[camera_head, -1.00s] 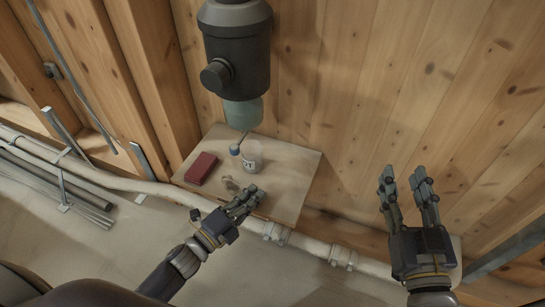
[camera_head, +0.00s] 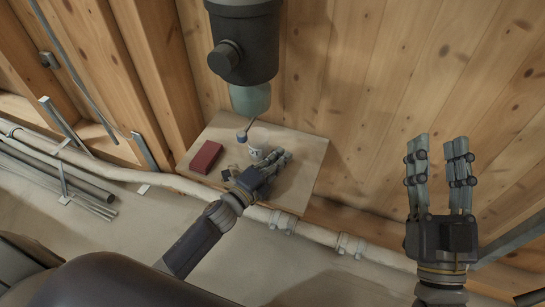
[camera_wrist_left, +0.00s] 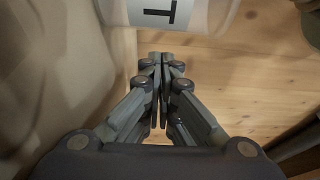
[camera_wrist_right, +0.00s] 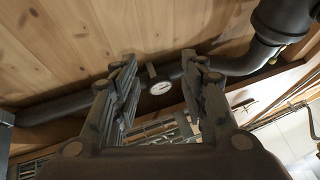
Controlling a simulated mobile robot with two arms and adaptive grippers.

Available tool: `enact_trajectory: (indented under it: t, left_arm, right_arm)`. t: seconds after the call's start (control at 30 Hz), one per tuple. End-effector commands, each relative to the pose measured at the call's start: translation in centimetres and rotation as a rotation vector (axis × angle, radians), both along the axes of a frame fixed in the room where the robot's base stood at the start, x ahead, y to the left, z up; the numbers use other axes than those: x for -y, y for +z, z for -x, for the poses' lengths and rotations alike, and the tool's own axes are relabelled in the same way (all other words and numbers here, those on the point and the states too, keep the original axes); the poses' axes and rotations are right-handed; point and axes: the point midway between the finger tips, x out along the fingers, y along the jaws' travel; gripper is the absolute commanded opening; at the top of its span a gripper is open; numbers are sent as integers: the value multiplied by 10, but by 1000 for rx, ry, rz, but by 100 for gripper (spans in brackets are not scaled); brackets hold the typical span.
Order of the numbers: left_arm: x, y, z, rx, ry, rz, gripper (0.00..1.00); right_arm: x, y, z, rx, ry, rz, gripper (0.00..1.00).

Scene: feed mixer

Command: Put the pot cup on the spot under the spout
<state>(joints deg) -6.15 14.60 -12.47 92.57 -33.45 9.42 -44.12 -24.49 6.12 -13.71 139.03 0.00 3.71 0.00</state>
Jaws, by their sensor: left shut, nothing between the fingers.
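The pot cup (camera_head: 254,151) is a pale, translucent cup with a white label. It stands on the small wooden shelf (camera_head: 305,178), partly hidden behind my left gripper (camera_head: 281,156). In the left wrist view the cup (camera_wrist_left: 190,14) fills the top edge, just past the fingertips. My left gripper (camera_wrist_left: 160,62) is shut and empty, close to the cup; I cannot tell whether they touch. The spout (camera_head: 250,99) is a grey-green nozzle under a dark cylinder, above the shelf's back. The spot under it is not clearly seen. My right gripper (camera_head: 436,146) is open and empty, away to the right.
A red box (camera_head: 206,157) lies on the shelf's left side. A thin rod with a dark ball (camera_head: 242,136) sits beside the cup. Small brownish items (camera_head: 230,171) lie near the shelf's front edge. A pale pipe (camera_head: 170,180) runs along below the shelf. The shelf's right side is free.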

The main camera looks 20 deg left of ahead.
Motion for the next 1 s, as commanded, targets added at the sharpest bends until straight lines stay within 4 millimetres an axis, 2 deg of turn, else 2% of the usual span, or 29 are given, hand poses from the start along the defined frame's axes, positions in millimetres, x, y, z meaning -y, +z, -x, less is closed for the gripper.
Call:
enact_trajectory:
  t: [0.2,0.6,0.83,1.0]
  left_arm:
    - [-19,0,1,2,-3,1,0]
    - [-23,1,1,2,-2,2,0]
    - [-38,1,1,1,-1,0,0]
    - [-40,1,1,0,-2,2,0]
  right_arm:
    - [0,15,9,87,5,-25,40]
    - [0,18,11,101,6,-29,40]
    - [0,3,1,7,0,-3,40]
    - [0,-2,-1,-16,-1,4,40]
